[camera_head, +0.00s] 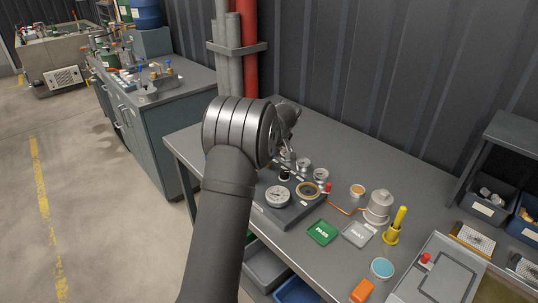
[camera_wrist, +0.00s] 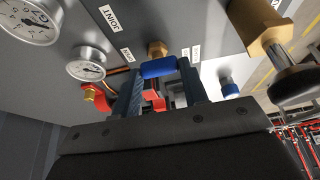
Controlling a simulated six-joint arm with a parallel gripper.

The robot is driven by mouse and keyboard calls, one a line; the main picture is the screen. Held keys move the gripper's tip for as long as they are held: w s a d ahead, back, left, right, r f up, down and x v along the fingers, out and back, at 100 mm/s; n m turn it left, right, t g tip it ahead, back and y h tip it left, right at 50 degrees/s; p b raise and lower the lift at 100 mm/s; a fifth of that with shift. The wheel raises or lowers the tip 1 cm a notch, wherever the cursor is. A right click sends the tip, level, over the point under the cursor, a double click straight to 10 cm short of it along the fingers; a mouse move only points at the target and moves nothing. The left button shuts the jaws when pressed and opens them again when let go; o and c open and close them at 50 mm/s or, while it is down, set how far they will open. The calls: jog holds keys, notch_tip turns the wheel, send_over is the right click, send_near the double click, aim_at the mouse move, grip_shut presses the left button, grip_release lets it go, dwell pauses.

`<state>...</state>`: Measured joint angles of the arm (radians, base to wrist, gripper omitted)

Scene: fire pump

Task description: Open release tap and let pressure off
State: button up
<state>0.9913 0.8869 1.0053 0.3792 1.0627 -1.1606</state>
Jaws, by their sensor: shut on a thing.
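My gripper shows in the wrist view (camera_wrist: 160,88), its two dark fingers closed around a blue tap handle (camera_wrist: 160,67). The handle sits beside a brass fitting (camera_wrist: 157,48) on a grey panel. A red part (camera_wrist: 153,100) shows between the fingers; I cannot tell what it is. Another blue tap (camera_wrist: 228,87) is to the right, apart from the fingers. Small labels are by the fittings, too small to read surely. In the head view my gripper (camera_head: 287,122) is at the back of the pump test board (camera_head: 290,211), partly hidden by my wrist, and the held tap is hidden there.
Gauges (camera_wrist: 87,63) are left of the gripper, one by a "JOINT" label (camera_wrist: 115,18). A red tap (camera_wrist: 95,97) is close left; a large brass fitting (camera_wrist: 265,30) is close right. Green (camera_head: 323,232) and grey (camera_head: 357,234) trays lie before the board.

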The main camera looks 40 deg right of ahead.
jog(key=o, duration=1)
jog(key=shift+r, duration=0.1)
jog(key=v, duration=1.7)
jog(key=shift+r, duration=0.15)
jog(key=x, duration=1.7)
jog(key=shift+f, duration=0.25)
